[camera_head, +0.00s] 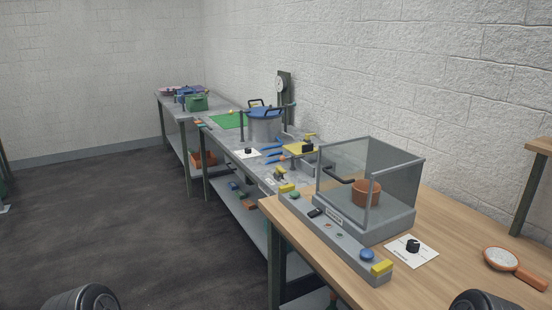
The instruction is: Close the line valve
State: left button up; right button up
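I cannot tell for sure which part is the line valve. A metal pot (265,122) with a blue lid and dark handles stands on the grey bench. Beside it is a black knob on a white card (247,152). Just right of these are small yellow and blue fittings (300,149), too small to make out. Another black knob (412,245) sits on a white card on the near wooden table. Neither gripper is in view.
A clear-walled box (368,180) holding a brown pot (364,193) stands on the wooden table (460,275), behind a grey button panel (335,235). An orange-handled round tool (514,266) lies at right. Benches line the wall. The dark floor (130,220) at left is clear.

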aim_at(278, 170)
jog(key=i+j+z, duration=0.15)
jog(key=i+j, duration=2.45)
jog(key=j, duration=0.15)
